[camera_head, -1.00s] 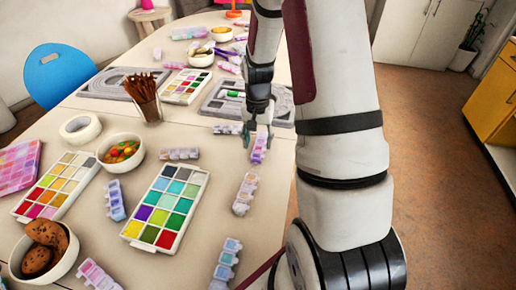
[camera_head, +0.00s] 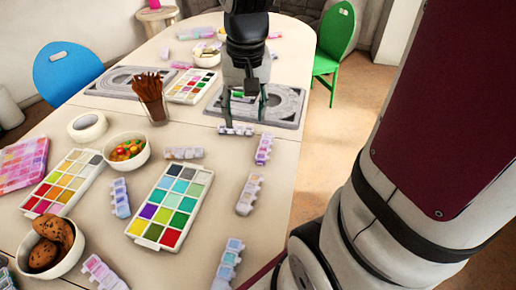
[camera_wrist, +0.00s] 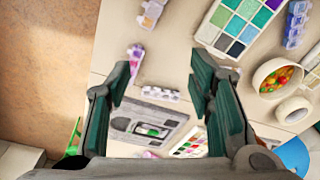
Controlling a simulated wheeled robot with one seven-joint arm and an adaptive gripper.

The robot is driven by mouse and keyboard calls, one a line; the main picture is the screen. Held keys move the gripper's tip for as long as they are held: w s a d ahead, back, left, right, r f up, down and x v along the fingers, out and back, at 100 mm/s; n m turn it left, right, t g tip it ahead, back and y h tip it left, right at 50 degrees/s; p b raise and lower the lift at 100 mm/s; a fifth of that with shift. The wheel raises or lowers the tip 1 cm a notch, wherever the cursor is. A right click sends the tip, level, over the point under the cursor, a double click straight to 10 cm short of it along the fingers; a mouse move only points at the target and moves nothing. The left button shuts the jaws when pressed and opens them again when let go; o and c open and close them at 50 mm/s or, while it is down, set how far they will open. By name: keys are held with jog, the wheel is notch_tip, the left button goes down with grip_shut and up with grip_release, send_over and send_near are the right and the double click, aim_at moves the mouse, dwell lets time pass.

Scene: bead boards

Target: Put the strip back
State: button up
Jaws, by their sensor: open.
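Several small bead strips of pastel cells lie on the table. One strip (camera_head: 236,130) lies just in front of a grey board (camera_head: 290,114); it also shows in the wrist view (camera_wrist: 160,93). Another, purple-white strip (camera_head: 263,149) lies to its right and nearer, seen also in the wrist view (camera_wrist: 136,58). A third strip (camera_head: 248,193) lies nearer still. The board holds a small green-and-white piece (camera_wrist: 152,130) in its middle. My gripper (camera_head: 245,115) is open and empty, above the board's front edge and the first strip. In the wrist view its fingers (camera_wrist: 160,78) are wide apart.
Paint palettes (camera_head: 172,205), a cup of brown sticks (camera_head: 152,100), a candy bowl (camera_head: 125,150), a cookie bowl (camera_head: 48,247) and a tape roll (camera_head: 87,127) crowd the left. A second grey board (camera_head: 115,82) lies farther left.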

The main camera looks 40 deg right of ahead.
jog(key=s+a+r+n, duration=0.2)
jog(key=s+a+n, duration=0.1)
jog(key=s, duration=0.5)
jog(key=s+a+r+n+t, duration=0.1)
jog(key=s+a+r+n, duration=0.1)
jog(key=s+a, duration=0.3)
jog(key=s+r, duration=0.1)
jog(key=s, duration=0.1)
jog(key=shift+s+a+n+t, duration=0.2)
jog(key=shift+s+n+t, duration=0.1)
jog(key=shift+s+n, duration=0.1)
jog(key=shift+r, duration=0.1)
notch_tip(320, 180, up, 7)
jog(key=t+p, duration=0.1)
jog(key=p, duration=0.4)
jog(key=shift+f, duration=0.2)
